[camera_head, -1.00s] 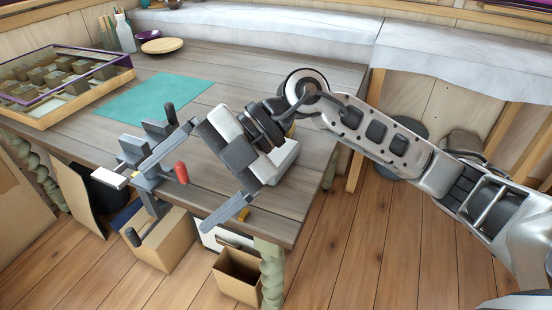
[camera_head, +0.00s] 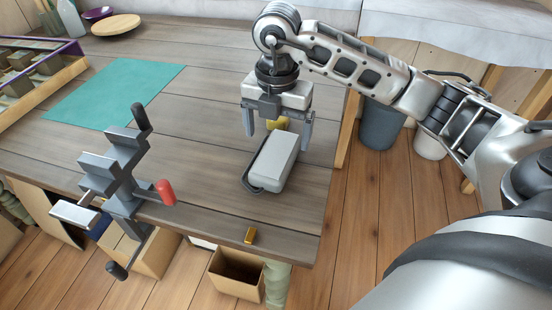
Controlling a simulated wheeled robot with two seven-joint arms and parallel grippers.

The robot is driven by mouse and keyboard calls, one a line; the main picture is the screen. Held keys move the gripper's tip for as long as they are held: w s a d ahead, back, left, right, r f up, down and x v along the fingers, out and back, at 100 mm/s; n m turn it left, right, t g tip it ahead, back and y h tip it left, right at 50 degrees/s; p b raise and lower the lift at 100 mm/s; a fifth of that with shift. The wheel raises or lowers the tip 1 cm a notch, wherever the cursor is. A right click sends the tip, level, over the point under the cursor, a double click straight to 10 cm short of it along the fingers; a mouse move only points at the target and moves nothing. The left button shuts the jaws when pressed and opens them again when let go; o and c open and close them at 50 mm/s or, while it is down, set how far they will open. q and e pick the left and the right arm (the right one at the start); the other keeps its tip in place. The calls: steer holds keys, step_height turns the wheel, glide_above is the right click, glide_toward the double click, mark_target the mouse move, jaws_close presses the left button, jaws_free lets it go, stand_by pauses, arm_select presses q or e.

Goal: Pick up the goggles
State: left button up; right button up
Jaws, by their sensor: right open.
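A pale grey, box-shaped thing with a dark strap-like loop along its left side, which I take to be the goggles (camera_head: 279,160), lies on the wooden table (camera_head: 215,170) near its right end. My right gripper (camera_head: 277,139) points down just behind it, with its two fingers spread wide and nothing held. A small yellow thing (camera_head: 278,123) shows between the fingers; I cannot tell what it is. My left gripper is not in view.
A teal mat (camera_head: 115,93) and a compartment tray (camera_head: 60,80) are at left. The middle of the table is clear.

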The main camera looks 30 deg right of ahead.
mark_target(277, 153)
steer(key=shift+w+d+f, duration=0.1)
steer(key=shift+f, duration=1.6)
steer(key=shift+w+d+f, duration=0.1)
steer(key=shift+f, duration=1.55)
steer(key=c, duration=1.1)
